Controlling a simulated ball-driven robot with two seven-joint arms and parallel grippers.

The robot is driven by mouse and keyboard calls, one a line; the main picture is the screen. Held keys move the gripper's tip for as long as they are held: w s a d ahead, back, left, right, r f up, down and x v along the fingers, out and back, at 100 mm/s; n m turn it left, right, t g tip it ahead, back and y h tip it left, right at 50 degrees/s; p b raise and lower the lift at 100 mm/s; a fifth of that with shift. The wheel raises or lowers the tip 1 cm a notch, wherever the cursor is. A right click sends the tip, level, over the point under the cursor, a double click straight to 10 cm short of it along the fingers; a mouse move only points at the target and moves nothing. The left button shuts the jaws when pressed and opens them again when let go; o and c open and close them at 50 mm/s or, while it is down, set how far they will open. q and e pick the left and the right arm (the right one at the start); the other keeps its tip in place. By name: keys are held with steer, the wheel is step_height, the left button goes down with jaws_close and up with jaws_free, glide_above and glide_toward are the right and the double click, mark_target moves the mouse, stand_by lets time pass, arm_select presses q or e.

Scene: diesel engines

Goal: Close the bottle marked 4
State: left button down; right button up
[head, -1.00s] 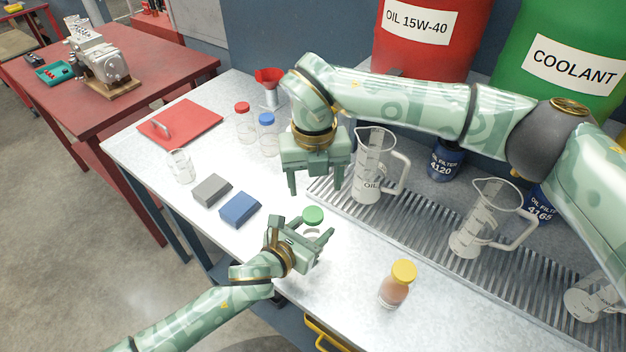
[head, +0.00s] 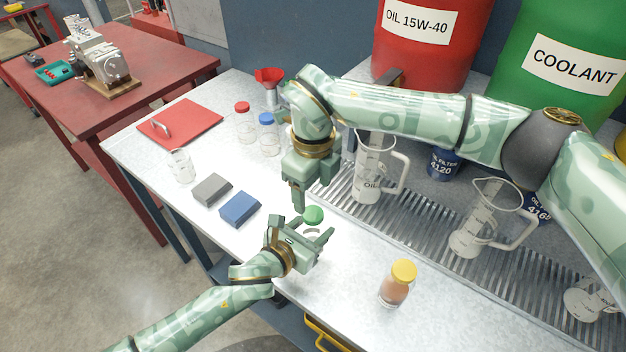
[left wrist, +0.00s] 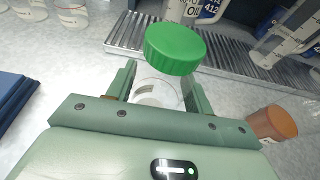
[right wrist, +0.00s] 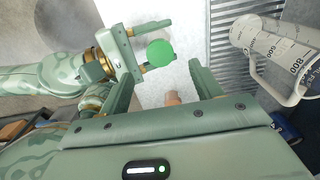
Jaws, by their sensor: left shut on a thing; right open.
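A clear bottle (left wrist: 155,92) stands between the fingers of my left gripper (head: 322,243), which is shut on it. A green cap (head: 313,215) sits at its top; it looks large in the left wrist view (left wrist: 175,50) and also shows in the right wrist view (right wrist: 160,52). I cannot tell whether the cap is fully seated. No mark 4 is readable on the bottle. My right gripper (head: 300,205) points down just above and left of the cap in the head view. Its fingers are apart and empty in the right wrist view (right wrist: 165,92).
A yellow-capped bottle (head: 396,284) stands to the right. Red-capped (head: 244,122) and blue-capped (head: 268,134) bottles stand farther back. Grey (head: 212,189) and blue (head: 239,209) blocks lie left. A measuring jug (head: 369,180) stands on the ribbed grate (head: 425,225) behind.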

mark_target(313, 213)
step_height(313, 213, down, 6)
steer(key=shift+f, duration=0.25)
steer(key=c, duration=1.1)
steer(key=shift+m, duration=0.7)
steer(key=o, duration=1.1)
steer(key=shift+o, duration=0.2)
steer(key=shift+r, duration=0.1)
step_height(313, 213, up, 12)
